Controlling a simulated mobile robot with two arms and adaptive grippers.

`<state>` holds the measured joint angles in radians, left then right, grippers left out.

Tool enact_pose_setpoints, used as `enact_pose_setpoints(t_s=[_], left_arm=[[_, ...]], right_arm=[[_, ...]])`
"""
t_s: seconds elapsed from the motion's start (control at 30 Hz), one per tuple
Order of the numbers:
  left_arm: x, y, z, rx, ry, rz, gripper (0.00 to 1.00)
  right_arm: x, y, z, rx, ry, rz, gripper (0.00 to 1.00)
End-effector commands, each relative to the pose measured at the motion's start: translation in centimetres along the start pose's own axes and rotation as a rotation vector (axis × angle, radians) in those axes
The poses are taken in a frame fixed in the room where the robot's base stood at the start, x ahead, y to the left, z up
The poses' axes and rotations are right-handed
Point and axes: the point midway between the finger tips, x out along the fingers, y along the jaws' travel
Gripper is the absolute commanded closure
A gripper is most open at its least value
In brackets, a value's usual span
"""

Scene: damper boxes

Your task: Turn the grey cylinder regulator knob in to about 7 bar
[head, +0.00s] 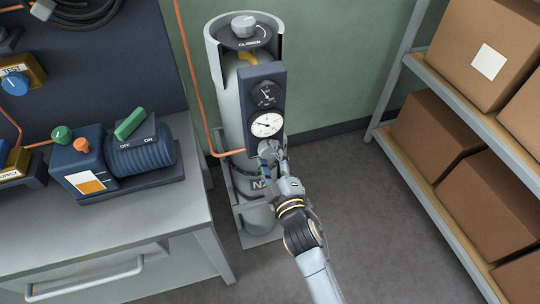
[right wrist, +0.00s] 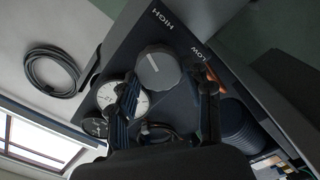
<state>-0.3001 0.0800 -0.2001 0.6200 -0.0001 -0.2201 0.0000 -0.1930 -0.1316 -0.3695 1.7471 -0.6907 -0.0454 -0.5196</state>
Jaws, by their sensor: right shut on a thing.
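The grey regulator knob (head: 268,149) sits at the lower end of a dark panel (head: 257,77) on the front of the grey cylinder (head: 229,90). My right gripper (head: 273,158) is shut on this knob. In the right wrist view the knob (right wrist: 159,70) lies between the two fingers, with a pale pointer line on its face and HIGH and LOW printed nearby. Above the knob in the head view is a white dial gauge (head: 267,124) with a dark needle; its numbers are too small to read. My left gripper is not in view.
A black gauge (head: 266,95) is above the white one, and a grey top knob (head: 243,26) is on the cylinder. An orange pipe (head: 196,90) runs beside it. A grey bench (head: 110,220) stands left, a shelf of boxes (head: 455,120) right. Open floor lies between.

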Motion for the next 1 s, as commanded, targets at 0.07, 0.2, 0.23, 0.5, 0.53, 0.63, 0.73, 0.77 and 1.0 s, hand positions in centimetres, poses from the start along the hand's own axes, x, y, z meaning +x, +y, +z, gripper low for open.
enact_pose_setpoints(t_s=[0.07, 0.2, 0.23, 0.5, 0.53, 0.63, 0.73, 0.77, 1.0], left_arm=[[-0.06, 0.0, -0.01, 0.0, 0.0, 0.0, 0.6], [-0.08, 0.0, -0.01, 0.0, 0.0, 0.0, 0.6], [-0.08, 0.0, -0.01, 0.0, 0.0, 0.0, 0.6], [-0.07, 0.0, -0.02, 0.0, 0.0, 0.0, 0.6], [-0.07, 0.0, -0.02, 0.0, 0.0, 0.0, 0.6], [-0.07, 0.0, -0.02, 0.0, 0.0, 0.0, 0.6], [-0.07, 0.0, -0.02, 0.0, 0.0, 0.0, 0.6], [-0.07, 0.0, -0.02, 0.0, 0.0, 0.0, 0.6], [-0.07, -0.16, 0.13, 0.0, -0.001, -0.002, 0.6]], right_arm=[[-0.01, 0.02, 0.08, 0.013, -0.002, 0.0, 0.81], [-0.01, -0.01, 0.1, 0.025, -0.002, -0.001, 0.81], [-0.01, -0.01, 0.11, 0.026, -0.002, -0.001, 0.81], [-0.01, -0.03, 0.12, 0.025, -0.003, -0.001, 0.81], [-0.01, -0.03, 0.12, 0.025, -0.003, -0.001, 0.81], [-0.01, -0.04, 0.12, 0.024, -0.002, -0.001, 0.32], [-0.01, -0.04, 0.09, 0.024, -0.002, -0.001, 0.27], [-0.01, -0.04, 0.09, 0.024, -0.002, -0.001, 0.27], [-0.16, -0.05, 0.06, 0.024, -0.001, -0.001, 0.27]])
